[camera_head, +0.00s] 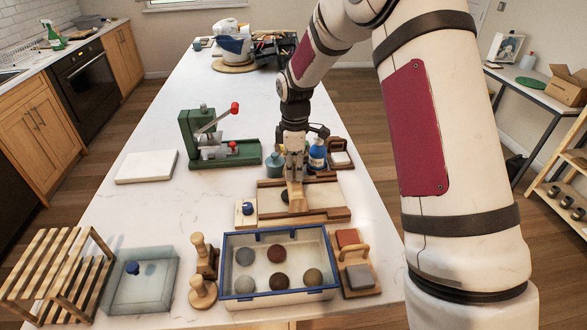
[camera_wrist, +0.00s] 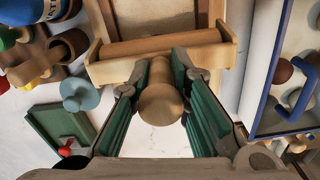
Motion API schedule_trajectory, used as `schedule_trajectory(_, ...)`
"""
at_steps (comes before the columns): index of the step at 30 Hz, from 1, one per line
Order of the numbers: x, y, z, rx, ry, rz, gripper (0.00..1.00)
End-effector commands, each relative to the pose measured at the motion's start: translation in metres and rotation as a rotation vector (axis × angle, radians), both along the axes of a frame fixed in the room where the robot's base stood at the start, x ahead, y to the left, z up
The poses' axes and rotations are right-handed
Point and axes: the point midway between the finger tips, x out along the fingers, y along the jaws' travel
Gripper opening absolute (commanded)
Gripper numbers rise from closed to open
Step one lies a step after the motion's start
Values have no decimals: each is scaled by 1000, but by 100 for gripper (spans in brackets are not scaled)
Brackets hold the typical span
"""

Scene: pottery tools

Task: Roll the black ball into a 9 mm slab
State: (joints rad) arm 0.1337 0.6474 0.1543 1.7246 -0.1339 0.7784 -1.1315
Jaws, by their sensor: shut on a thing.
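A wooden slab board (camera_head: 328,196) with raised side rails lies on the white table in the head view. My gripper (camera_head: 295,178) points down over the board. In the wrist view its fingers are shut on the roller's rounded wooden handle (camera_wrist: 160,100). The ball cannot be made out in the wrist view; the handle and fingers may hide it.
A blue-rimmed tray (camera_head: 278,234) with several clay balls stands in front of the board. Bottles (camera_head: 317,153) stand close behind my gripper. A green press (camera_head: 235,160) is at the back left, beside a white slab (camera_head: 147,167). Table between them is clear.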

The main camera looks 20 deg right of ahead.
Motion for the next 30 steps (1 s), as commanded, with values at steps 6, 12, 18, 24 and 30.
schedule_trajectory(6,1,6,-3,0,3,1,0)
schedule_trajectory(12,2,13,-6,0,3,1,0)
schedule_trajectory(18,1,13,-6,0,4,0,0)
schedule_trajectory(24,3,18,-6,0,4,1,0)
schedule_trajectory(30,5,27,-4,0,4,1,0)
